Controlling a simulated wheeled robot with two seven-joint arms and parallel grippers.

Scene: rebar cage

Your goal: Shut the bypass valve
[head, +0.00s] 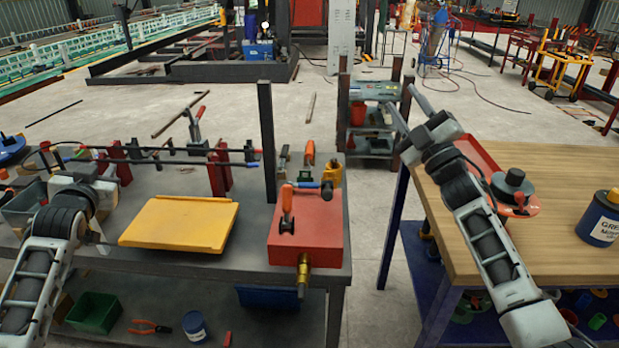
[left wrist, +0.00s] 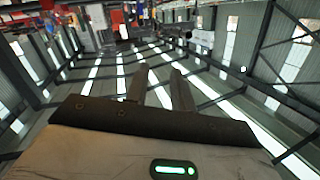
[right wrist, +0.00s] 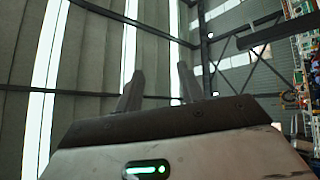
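A red box (head: 306,238) stands at the right end of the grey bench. A pipe run with a red-handled lever (head: 196,122) crosses the back of the bench. I cannot tell which is the bypass valve. My left gripper (left wrist: 158,68) is over the bench's left end, apart from these, with fingers parted and empty. My right gripper (head: 401,97) (right wrist: 160,68) is raised above the wooden table's left edge, open and empty.
A yellow tray (head: 180,223) lies on the bench left of the red box. A dark post (head: 266,140) rises behind it. The wooden table (head: 540,235) holds a blue grease tin (head: 601,220) and a red round item (head: 515,195). A floor gap separates bench and table.

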